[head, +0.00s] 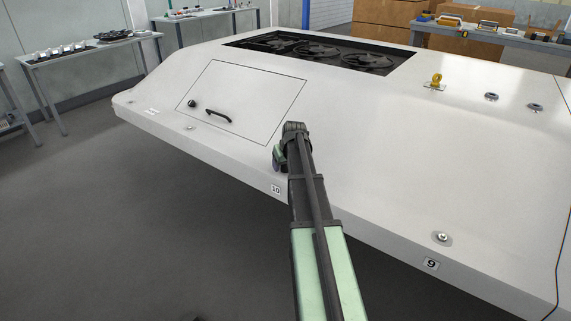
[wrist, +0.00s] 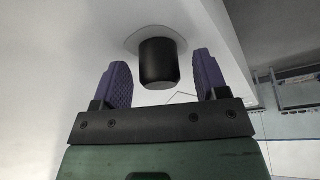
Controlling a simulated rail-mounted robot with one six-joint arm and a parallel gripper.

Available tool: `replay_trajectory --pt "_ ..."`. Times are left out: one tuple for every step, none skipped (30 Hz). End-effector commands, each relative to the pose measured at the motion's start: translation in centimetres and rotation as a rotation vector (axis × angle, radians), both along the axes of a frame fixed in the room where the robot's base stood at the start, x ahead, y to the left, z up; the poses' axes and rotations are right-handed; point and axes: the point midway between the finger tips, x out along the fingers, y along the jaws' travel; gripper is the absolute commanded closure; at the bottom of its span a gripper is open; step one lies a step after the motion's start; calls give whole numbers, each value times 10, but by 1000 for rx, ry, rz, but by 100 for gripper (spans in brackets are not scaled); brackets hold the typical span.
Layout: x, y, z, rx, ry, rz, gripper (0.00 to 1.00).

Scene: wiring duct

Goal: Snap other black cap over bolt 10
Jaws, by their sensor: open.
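A black cap (wrist: 159,64) sits against a pale round base on the white panel in the wrist view, between the two purple fingers. My gripper (wrist: 162,75) is open, with a gap between the cap and each finger. In the head view my arm reaches the panel's front edge near the label 10 (head: 275,189). There the gripper is mostly hidden behind my arm, and the cap and bolt 10 cannot be seen. Whether the cap is fully seated on the bolt cannot be told.
The large white panel (head: 380,140) has a hatch with a dark handle (head: 218,113) at left and an uncapped bolt (head: 441,237) by the label 9 (head: 431,264). A yellow eye fitting (head: 437,80) stands at the back right. Workbenches stand beyond.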

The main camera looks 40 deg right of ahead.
Motion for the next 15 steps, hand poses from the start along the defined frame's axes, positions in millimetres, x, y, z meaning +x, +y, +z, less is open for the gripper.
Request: replay_trajectory --pt "0 0 0 0 0 0 33" --pt "0 0 0 0 0 0 33" --pt "-1 0 2 0 0 0 33" --pt "-1 0 4 0 0 0 33" --pt "-2 1 6 0 0 0 33" --pt "-3 1 12 0 0 0 33" --pt "-5 2 16 0 0 0 33" --pt "-7 2 22 0 0 0 33" --pt "-10 3 30 0 0 0 33" --pt "-12 3 37 0 0 0 33" --pt "-15 4 45 0 0 0 33" --pt "-18 5 55 0 0 0 33" --pt "-21 6 63 0 0 -1 33" --pt "-24 7 71 0 0 -1 33" --pt "-28 8 80 0 0 -1 33"
